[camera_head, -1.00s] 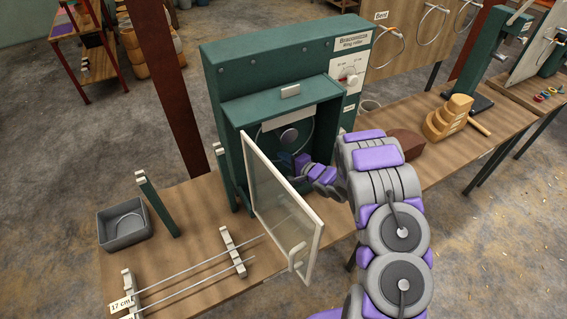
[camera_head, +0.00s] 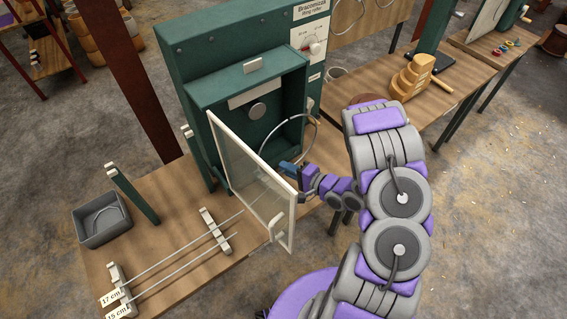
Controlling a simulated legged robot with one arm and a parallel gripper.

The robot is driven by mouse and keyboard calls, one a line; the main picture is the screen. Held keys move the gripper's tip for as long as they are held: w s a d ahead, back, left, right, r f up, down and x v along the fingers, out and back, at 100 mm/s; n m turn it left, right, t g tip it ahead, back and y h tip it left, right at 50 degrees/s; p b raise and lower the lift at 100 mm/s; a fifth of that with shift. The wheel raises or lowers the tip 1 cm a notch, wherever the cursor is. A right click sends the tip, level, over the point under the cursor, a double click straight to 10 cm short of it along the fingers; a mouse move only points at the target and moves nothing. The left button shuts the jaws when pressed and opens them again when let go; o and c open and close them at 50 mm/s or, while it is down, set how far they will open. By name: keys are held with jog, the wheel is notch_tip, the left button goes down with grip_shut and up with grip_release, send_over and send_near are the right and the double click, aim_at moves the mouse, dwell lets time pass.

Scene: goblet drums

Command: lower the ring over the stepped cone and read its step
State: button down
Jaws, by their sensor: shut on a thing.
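A thin metal ring (camera_head: 268,139) shows as an arc in front of the open chamber of the green ring roller. My gripper (camera_head: 290,169) is shut on the ring's lower part, just right of the glass door; the door hides part of the ring. The stepped wooden cone (camera_head: 411,78) stands on the bench to the right, well apart from the ring. Its steps narrow toward the top.
The ring roller (camera_head: 215,45) has its glass door (camera_head: 250,172) swung open beside my gripper. A dark brown rounded thing (camera_head: 366,100) lies left of the cone, partly behind my arm. A grey bin (camera_head: 102,228) and straight rods (camera_head: 170,262) are at the left.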

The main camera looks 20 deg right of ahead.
dwell(0.3)
jog(key=shift+s+d, duration=2.05)
jog(key=shift+s, duration=4.1)
jog(key=s+d+r+p, duration=0.1)
jog(key=s+r+p, duration=0.3)
jog(key=r+p, duration=0.1)
jog(key=shift+s+d+r+p, duration=0.25)
jog(key=shift+s+r+p, duration=0.15)
jog(key=shift+r, duration=0.1)
